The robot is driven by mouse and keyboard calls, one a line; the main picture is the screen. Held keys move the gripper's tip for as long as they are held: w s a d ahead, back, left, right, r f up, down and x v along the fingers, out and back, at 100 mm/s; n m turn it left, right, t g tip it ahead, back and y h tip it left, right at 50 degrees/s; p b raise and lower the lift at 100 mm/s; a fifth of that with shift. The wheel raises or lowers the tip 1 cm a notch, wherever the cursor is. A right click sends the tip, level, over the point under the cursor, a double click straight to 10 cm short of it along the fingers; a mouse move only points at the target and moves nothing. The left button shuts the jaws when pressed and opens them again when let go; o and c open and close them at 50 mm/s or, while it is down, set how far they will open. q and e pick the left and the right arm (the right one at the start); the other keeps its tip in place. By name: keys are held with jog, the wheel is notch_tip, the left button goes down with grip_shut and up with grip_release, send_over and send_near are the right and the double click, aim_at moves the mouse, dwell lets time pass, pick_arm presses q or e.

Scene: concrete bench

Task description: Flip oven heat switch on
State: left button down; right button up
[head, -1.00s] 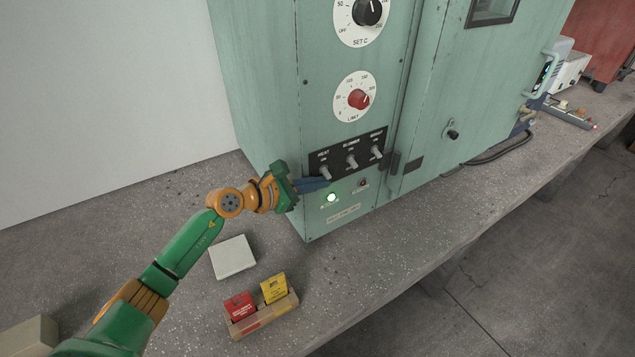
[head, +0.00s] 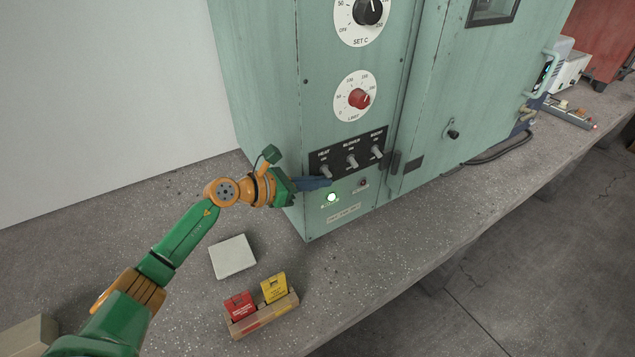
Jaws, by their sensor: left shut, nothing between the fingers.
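The pale green oven (head: 275,95) stands on the bench with a black switch panel (head: 338,159) low on its front. The heat switch (head: 326,171) is the leftmost of three metal toggles, and its lever points downward. The other two are the blower switch (head: 352,160) and the rightmost toggle (head: 377,151). My left gripper (head: 326,183) is shut and empty, its blue-grey fingertips just below the heat switch lever. I cannot tell whether they touch it. My right gripper is not in view.
A white square block (head: 233,257) and a wooden holder (head: 263,317) with red and yellow cards lie on the bench in front. The oven door is at the right.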

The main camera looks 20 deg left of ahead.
pick_arm(q)
jog(key=shift+s+d+r+n+g+h, duration=0.1)
jog(key=shift+r+n+g+h, duration=0.25)
jog(key=shift+n, duration=0.45)
